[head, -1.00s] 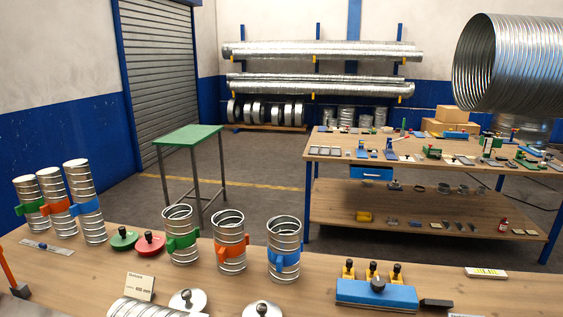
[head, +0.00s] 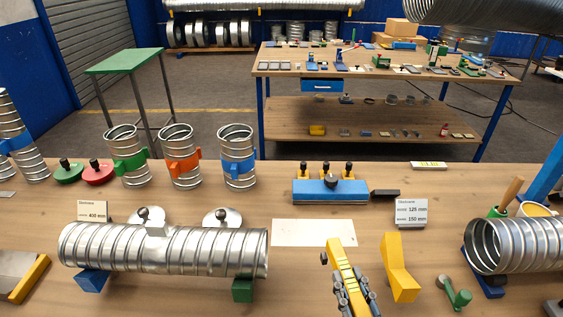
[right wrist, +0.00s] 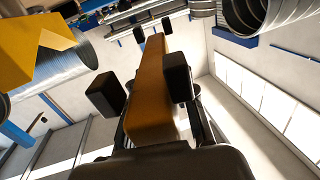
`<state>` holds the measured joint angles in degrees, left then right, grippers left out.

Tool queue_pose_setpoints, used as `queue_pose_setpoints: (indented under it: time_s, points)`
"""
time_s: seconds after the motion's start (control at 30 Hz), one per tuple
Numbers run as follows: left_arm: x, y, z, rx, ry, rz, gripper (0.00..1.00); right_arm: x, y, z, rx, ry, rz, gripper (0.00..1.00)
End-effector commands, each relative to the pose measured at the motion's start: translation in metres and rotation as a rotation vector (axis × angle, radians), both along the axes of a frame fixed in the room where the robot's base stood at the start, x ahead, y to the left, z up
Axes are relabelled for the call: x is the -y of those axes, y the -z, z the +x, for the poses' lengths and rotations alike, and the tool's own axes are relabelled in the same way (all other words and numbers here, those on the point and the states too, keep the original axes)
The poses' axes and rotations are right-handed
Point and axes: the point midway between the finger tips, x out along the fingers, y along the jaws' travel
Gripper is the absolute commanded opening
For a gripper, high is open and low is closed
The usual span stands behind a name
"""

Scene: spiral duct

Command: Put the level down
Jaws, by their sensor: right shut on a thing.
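The level (head: 342,262) is a long yellow bar with dark marks along its top face. My right gripper (head: 352,288) is shut on it at the lower middle of the head view, with the bar's far end sticking out beyond the fingers. In the right wrist view the level (right wrist: 152,95) runs between the black finger pads. The near part of the level is hidden by the gripper. A blank pale sheet (head: 313,232) lies flat on the workbench (head: 200,205) just beyond the level's far end. My left gripper is not in view.
A yellow angled block (head: 399,268) stands close right of the level. A ribbed metal duct (head: 165,250) rests on blue and green supports to the left. A blue fixture (head: 318,192) stands behind the sheet. Another duct (head: 515,245) lies at right, near a green tool (head: 455,292).

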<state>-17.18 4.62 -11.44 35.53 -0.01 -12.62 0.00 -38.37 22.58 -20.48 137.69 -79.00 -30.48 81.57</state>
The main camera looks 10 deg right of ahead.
Motion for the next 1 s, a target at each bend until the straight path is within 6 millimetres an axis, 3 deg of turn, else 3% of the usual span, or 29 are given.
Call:
queue_pose_setpoints:
  time_s: [0.17,0.5,0.7,0.87,1.0]
  points:
    - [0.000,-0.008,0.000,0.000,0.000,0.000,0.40,-0.002,-0.012,0.019,0.008,-0.016,0.005,0.00]
    - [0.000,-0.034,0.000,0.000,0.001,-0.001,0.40,-0.015,-0.066,0.100,0.009,-0.125,0.008,0.00]
    - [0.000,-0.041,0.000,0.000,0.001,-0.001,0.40,-0.023,-0.088,0.126,0.005,-0.178,-0.001,0.00]
    - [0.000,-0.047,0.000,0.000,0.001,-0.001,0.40,-0.021,-0.089,0.144,0.002,-0.191,-0.006,0.00]
    - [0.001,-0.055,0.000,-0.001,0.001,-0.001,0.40,-0.010,-0.076,0.174,0.000,-0.189,-0.007,0.00]
